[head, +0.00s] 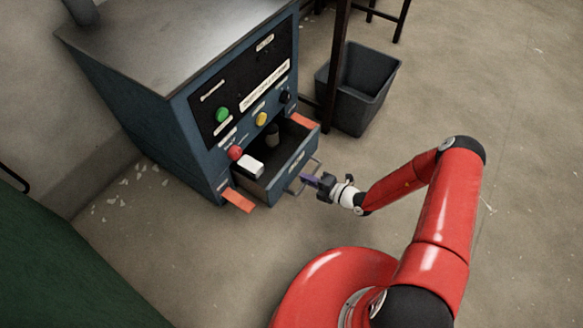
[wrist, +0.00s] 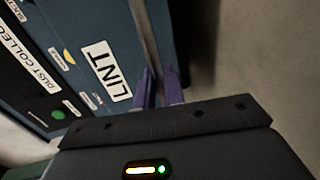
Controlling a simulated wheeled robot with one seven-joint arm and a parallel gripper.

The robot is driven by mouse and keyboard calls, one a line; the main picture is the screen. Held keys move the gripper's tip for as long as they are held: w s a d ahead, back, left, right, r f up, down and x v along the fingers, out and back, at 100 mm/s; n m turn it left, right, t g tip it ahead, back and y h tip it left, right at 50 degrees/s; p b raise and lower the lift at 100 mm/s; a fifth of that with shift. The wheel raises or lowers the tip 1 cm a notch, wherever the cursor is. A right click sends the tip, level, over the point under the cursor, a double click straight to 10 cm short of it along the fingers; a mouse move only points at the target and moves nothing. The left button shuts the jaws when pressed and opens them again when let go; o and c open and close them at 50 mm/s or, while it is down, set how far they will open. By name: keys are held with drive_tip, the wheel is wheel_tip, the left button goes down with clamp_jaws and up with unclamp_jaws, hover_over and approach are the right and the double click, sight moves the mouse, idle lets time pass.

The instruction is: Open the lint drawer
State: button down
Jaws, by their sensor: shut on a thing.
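The lint drawer (head: 283,177) sticks out from the lower front of the blue machine and is open at the top. A white block-like item (head: 251,166) and a dark round item (head: 272,135) show inside it. In the wrist view the drawer's blue front carries a white LINT label (wrist: 105,71). A grey bar handle (head: 312,172) stands out from the drawer front; it also shows in the wrist view (wrist: 146,35). My gripper (head: 312,181), with purple fingers, is shut on the handle; its fingertips (wrist: 158,75) lie either side of the bar.
The blue machine (head: 140,100) has a black panel with green, yellow and red buttons. Orange pieces (head: 239,200) flank the drawer. A dark bin (head: 358,85) and a dark table leg (head: 336,70) stand right of the machine. Floor (head: 190,260) in front is mostly clear.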

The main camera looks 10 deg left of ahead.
drive_tip(key=f+v, duration=0.1)
drive_tip(key=v, duration=0.5)
drive_tip(key=shift+s+d+f, duration=0.2)
drive_tip(key=shift+s+d, duration=0.05)
drive_tip(key=shift+d, duration=0.25)
drive_tip(key=c, duration=1.6)
unclamp_jaws()
drive_tip(key=shift+o, duration=0.2)
drive_tip(key=v, duration=0.7)
drive_tip(key=shift+s+d+p, duration=0.2)
drive_tip(key=shift+d+p, duration=0.1)
